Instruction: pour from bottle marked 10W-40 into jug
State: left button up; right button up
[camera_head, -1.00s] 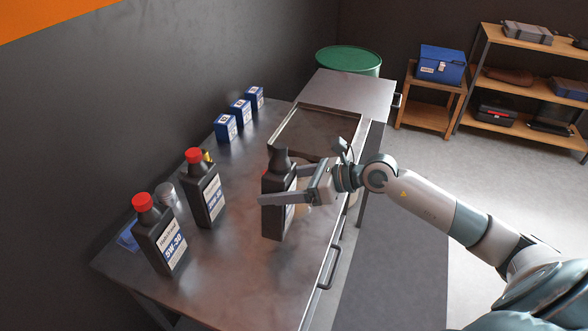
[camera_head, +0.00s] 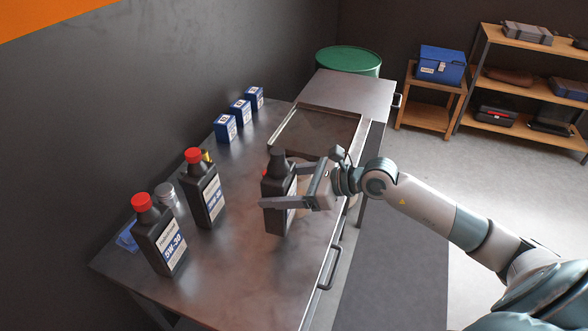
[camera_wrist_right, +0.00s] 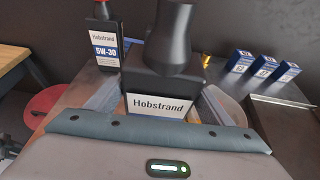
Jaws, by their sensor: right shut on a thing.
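My right gripper (camera_head: 282,188) is shut on a black oil bottle (camera_head: 276,214) with an uncapped dark neck, held about upright over the near part of the bench. In the right wrist view this bottle (camera_wrist_right: 165,82) shows a "Hobstrand" label; its grade is hidden. I cannot tell whether its base touches the bench. My left gripper is not in view.
Blue boxes (camera_head: 240,112) line the wall. A shallow tray (camera_head: 352,149) lies at the bench's far end.

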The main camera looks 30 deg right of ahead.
aim_at(284, 175)
jog(key=shift+r+p, duration=1.75)
jog(key=shift+r, duration=1.2)
jog(key=shift+a+f, duration=0.1)
jog(key=shift+s+a+f+b, duration=0.4)
jog(key=shift+a+f+b, duration=0.15)
jog(key=shift+b, duration=0.3)
jog(key=s+a+f+n+g+y+b, duration=0.1)
jog(key=s+a+f+n+b, duration=0.1)
jog(key=s+f+b, duration=0.4)
jog(key=shift+s+a+f+y+b, duration=0.2)
jog(key=shift+s+f+y+b, duration=0.1)
jog(key=shift+s+b, duration=0.45)
